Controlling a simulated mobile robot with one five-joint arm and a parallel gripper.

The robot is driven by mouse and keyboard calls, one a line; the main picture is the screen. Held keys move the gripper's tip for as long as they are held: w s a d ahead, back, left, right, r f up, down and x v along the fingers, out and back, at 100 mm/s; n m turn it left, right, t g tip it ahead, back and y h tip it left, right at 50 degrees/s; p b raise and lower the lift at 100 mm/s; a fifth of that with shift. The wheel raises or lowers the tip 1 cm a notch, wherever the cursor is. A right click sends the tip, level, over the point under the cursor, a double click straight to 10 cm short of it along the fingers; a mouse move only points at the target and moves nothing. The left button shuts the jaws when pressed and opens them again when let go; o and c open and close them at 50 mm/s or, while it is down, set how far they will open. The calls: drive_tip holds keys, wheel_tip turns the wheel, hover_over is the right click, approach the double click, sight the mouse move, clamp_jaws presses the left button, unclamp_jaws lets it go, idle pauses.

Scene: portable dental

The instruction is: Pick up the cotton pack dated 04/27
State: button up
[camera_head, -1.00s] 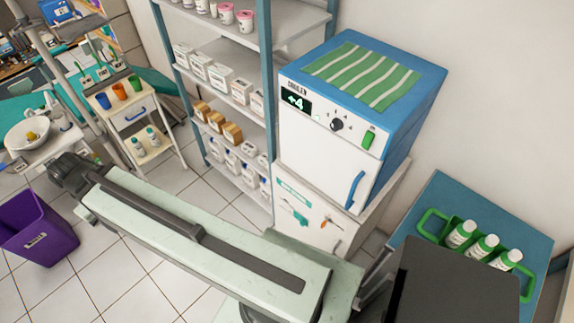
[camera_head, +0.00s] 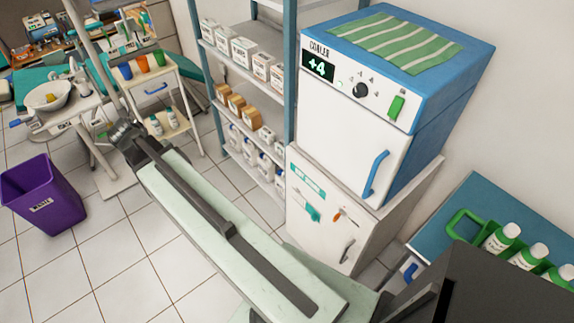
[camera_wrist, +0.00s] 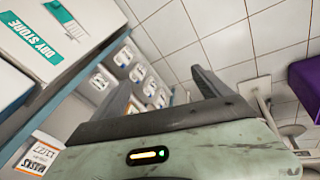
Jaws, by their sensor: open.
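Cotton packs cannot be told apart by date here. White labelled boxes (camera_head: 241,52) stand in a row on an upper level of the shelf rack, and brown-and-white packs (camera_head: 237,105) stand on the level below; their print is too small to read. My gripper (camera_head: 124,133) is at the far end of my pale green arm, left of the rack, over the floor, open and empty. In the wrist view a dark jaw part (camera_wrist: 215,88) shows. A box with an orange label reading MASKS (camera_wrist: 40,155) shows at its lower left.
A white cooler (camera_head: 365,100) with a blue casing stands on a white DRY STORE cabinet (camera_head: 322,215) right of the rack. A purple bin (camera_head: 42,195) and a white trolley (camera_head: 158,98) are at left. Bottles in a green carrier (camera_head: 465,222) are at right. Tiled floor lies between.

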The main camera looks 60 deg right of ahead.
drive_tip(key=d+f+m+h+b, duration=0.2)
drive_tip(key=d+f+m+b, duration=0.2)
drive_tip(key=d+f+b, duration=0.65)
drive_tip(key=m+g+h+b, duration=0.5)
drive_tip(key=m+b, duration=0.5)
drive_tip(key=b, duration=0.9)
approach(283, 146)
drive_tip(key=s+x, duration=0.1)
drive_tip(key=x, duration=0.2)
drive_tip(key=shift+t+h, duration=0.3)
drive_tip(key=shift+t, duration=0.1)
drive_tip(key=b+x, duration=0.1)
drive_tip(key=x, duration=0.1)
drive_tip(key=b+x, duration=0.1)
drive_tip(key=x, duration=0.1)
drive_tip(key=b+x, duration=0.1)
drive_tip(key=x, duration=0.2)
drive_tip(key=shift+w+f, duration=0.3)
drive_tip(key=shift+s+d, duration=0.15)
drive_tip(key=shift+d, duration=0.15)
drive_tip(key=shift+r, duration=0.1)
drive_tip(key=c, duration=1.2)
